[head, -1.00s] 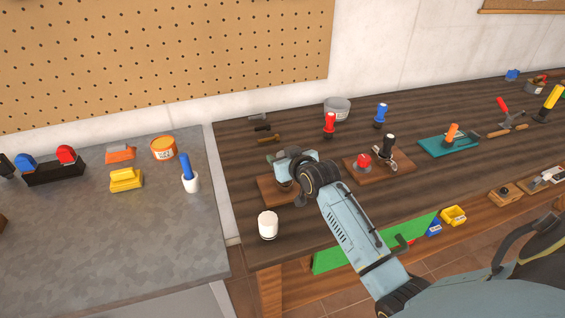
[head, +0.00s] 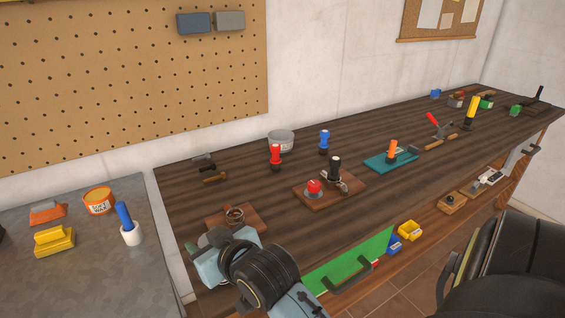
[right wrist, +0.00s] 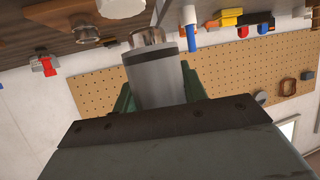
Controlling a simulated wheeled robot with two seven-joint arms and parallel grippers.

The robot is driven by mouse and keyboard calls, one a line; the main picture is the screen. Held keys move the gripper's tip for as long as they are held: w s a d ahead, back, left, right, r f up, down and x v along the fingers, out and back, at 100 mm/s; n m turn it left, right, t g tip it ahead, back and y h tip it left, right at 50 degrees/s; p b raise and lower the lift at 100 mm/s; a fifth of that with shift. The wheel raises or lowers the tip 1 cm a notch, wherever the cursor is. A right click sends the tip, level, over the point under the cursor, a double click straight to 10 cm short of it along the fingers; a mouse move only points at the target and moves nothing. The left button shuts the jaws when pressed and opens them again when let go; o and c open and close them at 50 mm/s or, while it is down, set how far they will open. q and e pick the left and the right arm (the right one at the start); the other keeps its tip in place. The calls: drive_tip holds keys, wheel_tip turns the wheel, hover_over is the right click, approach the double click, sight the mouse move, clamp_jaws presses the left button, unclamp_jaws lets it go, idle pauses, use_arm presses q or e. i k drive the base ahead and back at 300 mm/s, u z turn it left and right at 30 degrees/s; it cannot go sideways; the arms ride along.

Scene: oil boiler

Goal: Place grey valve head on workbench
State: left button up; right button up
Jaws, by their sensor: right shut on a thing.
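My right gripper (right wrist: 160,88) is shut on the grey valve head (right wrist: 160,78), a grey cylinder with a dark band and a shiny metal end, in the right wrist view. In the head view my right gripper (head: 214,242) is at the near left corner of the workbench (head: 350,215), in front of a wooden board with a ring-shaped metal fitting (head: 235,216). The valve head is mostly hidden there, and I cannot tell whether it touches the bench. My left gripper is not in view.
A board with a red knob and black handle (head: 330,188) lies right of the ring board. Red (head: 275,156) and blue (head: 324,141) handles and a grey tub (head: 281,140) stand behind. A grey table (head: 85,270) adjoins at left. Bare bench shows between the boards.

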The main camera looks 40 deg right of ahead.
sight(305, 239)
drive_tip(key=u, duration=1.55)
drive_tip(key=i, duration=0.65)
drive_tip(key=z, duration=2.75)
